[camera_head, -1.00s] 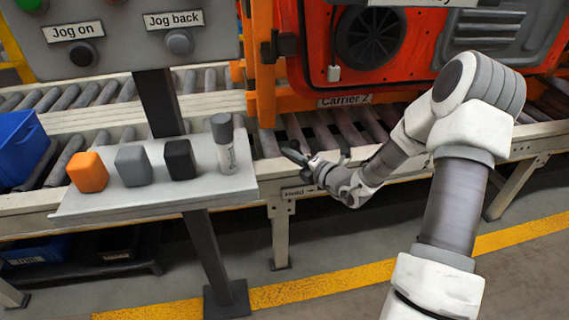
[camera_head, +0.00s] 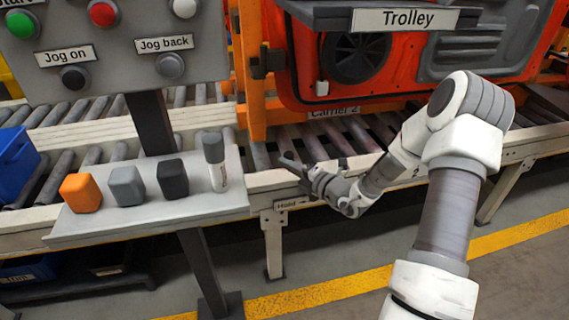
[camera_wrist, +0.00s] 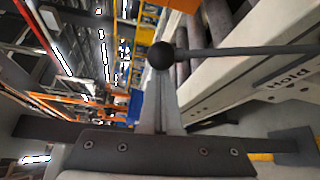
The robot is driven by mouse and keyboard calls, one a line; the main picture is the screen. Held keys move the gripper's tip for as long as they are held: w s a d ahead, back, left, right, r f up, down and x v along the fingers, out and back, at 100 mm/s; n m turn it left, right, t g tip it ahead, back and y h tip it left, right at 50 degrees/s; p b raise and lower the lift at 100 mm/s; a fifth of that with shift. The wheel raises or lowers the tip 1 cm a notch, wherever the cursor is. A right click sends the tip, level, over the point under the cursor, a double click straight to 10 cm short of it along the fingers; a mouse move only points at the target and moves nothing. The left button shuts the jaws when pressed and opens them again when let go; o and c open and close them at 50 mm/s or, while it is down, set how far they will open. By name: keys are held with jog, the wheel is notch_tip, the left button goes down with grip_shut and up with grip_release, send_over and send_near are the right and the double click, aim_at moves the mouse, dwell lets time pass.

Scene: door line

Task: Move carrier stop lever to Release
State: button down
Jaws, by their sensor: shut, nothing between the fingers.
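The carrier stop lever shows in the wrist view as a dark rod with a round black knob (camera_wrist: 160,55); the rod runs off to the right above the pale conveyor rail. My gripper (camera_wrist: 162,85) is shut and empty, its fingertips close to the knob in that view; I cannot tell whether they touch. In the head view my gripper (camera_head: 288,162) is at the front conveyor rail, above a small Hold label (camera_head: 291,204). The lever is hard to make out there. The Hold label (camera_wrist: 287,79) also shows sideways in the wrist view. No Release label is readable.
A control panel (camera_head: 115,50) stands at the left above a shelf (camera_head: 130,222) with orange, grey and black blocks and a cylinder. A blue bin (camera_head: 14,165) is far left. The floor in front is clear.

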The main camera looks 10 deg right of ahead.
jog(key=d+m+t+y+p, duration=0.1)
jog(key=d+m+t+p, duration=0.3)
jog(key=d+m, duration=0.5)
jog(key=shift+d+r+t+p, duration=0.3)
jog(key=shift+d+p, duration=0.3)
jog(key=shift+d, duration=4.25)
jog(key=shift+d, duration=0.1)
jog(key=a+r+p, duration=0.3)
jog(key=p, duration=0.1)
jog(key=a+v, duration=0.1)
jog(key=v, duration=0.9)
jog(key=shift+s+f, duration=0.4)
